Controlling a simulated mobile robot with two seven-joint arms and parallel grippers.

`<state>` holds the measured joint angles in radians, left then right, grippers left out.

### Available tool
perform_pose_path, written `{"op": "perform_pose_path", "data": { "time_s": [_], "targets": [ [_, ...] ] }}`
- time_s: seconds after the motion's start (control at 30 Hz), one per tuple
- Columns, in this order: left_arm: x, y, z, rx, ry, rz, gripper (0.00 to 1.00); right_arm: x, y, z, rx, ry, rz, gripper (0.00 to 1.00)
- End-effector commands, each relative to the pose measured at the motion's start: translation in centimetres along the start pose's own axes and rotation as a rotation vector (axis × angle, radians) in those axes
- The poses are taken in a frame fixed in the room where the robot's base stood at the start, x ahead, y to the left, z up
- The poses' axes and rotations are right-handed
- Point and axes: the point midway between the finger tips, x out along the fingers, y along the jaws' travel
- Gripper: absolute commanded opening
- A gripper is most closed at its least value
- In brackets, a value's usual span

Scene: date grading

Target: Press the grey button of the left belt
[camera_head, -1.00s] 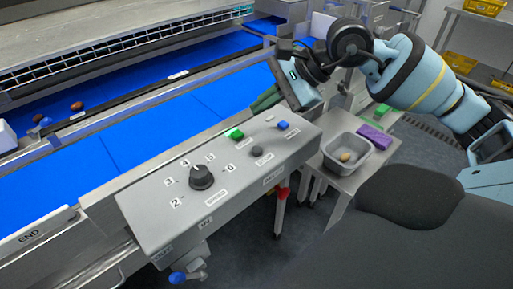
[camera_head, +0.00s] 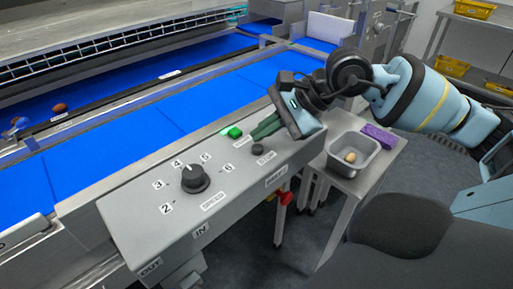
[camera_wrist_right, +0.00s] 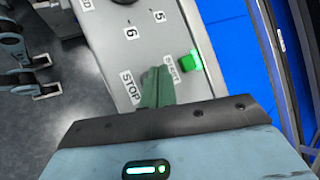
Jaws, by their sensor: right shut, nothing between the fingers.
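The grey button (camera_head: 258,150) is a small dark round knob on the sloping control panel (camera_head: 140,225), above a STOP label. A green button (camera_head: 235,132) sits to its upper left, and a black speed dial (camera_head: 195,178) farther left. My right gripper (camera_head: 256,134) is shut and empty, its green fingers over the panel just above the grey button; I cannot tell whether they touch it. My left gripper is out of view.
Blue belts (camera_head: 125,135) run behind the panel, with brown dates (camera_head: 60,107) on the far one.

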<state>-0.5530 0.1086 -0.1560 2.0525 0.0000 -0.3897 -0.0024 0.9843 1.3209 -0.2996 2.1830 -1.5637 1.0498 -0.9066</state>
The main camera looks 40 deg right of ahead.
Motion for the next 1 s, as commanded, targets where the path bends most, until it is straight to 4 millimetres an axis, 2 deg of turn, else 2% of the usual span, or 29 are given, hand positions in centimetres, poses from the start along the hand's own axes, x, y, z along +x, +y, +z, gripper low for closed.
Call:
{"op": "perform_pose_path", "data": {
  "time_s": [1.0],
  "targets": [
    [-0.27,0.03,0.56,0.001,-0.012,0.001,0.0,-0.03,-0.03,0.03,0.0,0.0,0.0,0.0]
  ]
}}
